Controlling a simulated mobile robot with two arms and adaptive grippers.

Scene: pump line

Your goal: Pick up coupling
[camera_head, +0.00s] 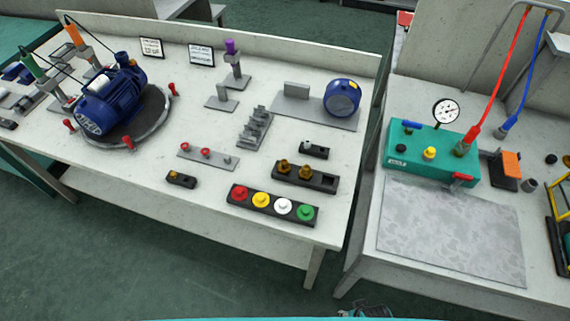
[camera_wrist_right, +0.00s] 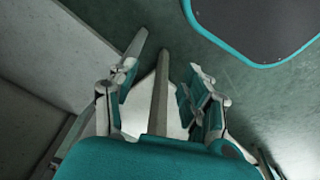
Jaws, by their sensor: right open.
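No part is clearly marked as the coupling, so I cannot tell which it is. Two brass-coloured pieces (camera_head: 284,166) stand in a dark tray (camera_head: 318,182), whose right-hand slot looks empty. A small black block (camera_head: 181,179) with a brass-coloured spot lies left of them, and another small dark block (camera_head: 314,150) lies behind the tray. My right gripper (camera_wrist_right: 160,85) is open in the right wrist view, with nothing between its fingers; behind it are a pale post and the green floor. My left gripper is not in view.
The left workbench (camera_head: 215,120) holds a blue motor (camera_head: 108,103) on a round stand, a blue round part (camera_head: 342,97), and a strip of coloured buttons (camera_head: 272,204). The right bench holds a teal gauge box (camera_head: 430,150) and a bare grey mat (camera_head: 450,230). A gap separates the benches.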

